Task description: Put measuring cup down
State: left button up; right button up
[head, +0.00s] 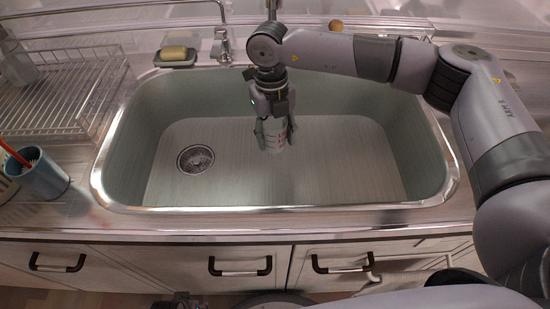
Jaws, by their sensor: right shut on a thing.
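My right gripper (275,137) points down into the sink basin, a little right of its middle. It is shut on the measuring cup (276,142), a small pale cup with faint markings that shows between the fingers. The fingers hide part of the cup. I cannot tell whether the cup touches the sink floor. The sink (330,188) is a wide basin with a shiny metal rim. My left gripper is not in view.
The drain (196,158) is left in the sink. A wire dish rack (60,97) stands on the left counter, with a blue cup (45,181) in front. A sponge (174,52) on a dish and the faucet (222,45) are behind the sink. The sink floor is otherwise clear.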

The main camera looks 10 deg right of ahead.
notch_tip(320, 180, down, 7)
jog(key=shift+f+b, duration=0.2)
jog(key=shift+b, duration=0.1)
jog(key=shift+f, duration=0.15)
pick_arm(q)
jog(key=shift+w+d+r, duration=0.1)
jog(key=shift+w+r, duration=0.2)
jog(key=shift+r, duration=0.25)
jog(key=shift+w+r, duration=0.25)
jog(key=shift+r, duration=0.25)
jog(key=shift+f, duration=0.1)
pick_arm(e)
jog(key=o, duration=1.3)
jog(key=shift+c, duration=0.2)
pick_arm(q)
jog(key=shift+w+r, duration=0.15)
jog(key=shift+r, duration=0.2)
